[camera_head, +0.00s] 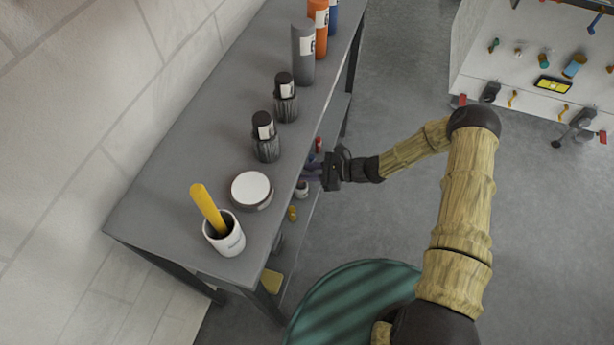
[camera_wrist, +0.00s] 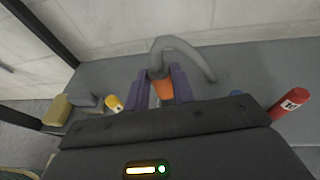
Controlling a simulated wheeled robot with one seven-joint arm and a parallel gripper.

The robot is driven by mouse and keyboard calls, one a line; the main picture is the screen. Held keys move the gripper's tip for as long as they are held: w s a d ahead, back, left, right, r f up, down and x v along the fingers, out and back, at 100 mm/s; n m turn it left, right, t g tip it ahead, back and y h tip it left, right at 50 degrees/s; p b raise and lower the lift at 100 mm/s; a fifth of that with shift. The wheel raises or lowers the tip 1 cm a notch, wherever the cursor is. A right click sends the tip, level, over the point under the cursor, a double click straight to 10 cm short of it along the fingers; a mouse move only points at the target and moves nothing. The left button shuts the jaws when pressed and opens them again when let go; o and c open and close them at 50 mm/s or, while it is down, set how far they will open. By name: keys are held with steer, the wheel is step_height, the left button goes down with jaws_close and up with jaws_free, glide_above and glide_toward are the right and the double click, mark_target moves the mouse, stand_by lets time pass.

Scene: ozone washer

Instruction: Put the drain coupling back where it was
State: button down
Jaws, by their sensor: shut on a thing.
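My gripper (camera_head: 314,171) reaches in from the right, under the front edge of the grey tabletop, over the lower shelf. In the wrist view its purple fingers (camera_wrist: 161,88) are shut on a piece with an orange body (camera_wrist: 162,91) and a grey hooked tube (camera_wrist: 184,52). I take this piece to be the drain coupling. The tube curves over to the right, and its end is close to the shelf surface; I cannot tell whether it touches. The lower part of the piece is hidden behind my gripper body. In the head view the piece is mostly hidden.
The lower shelf (camera_wrist: 245,60) holds a yellow cylinder (camera_wrist: 114,103), a red cylinder (camera_wrist: 290,103) and a tan block (camera_wrist: 57,109). Above, the tabletop (camera_head: 190,150) carries a cup (camera_head: 224,236), a white-lidded jar (camera_head: 251,190) and several bottles. The shelf behind the tube is clear.

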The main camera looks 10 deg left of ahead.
step_height(320, 180, down, 2)
steer(key=c, duration=1.2)
jaws_free()
steer(key=p+v, duration=0.2)
steer(key=v, duration=1)
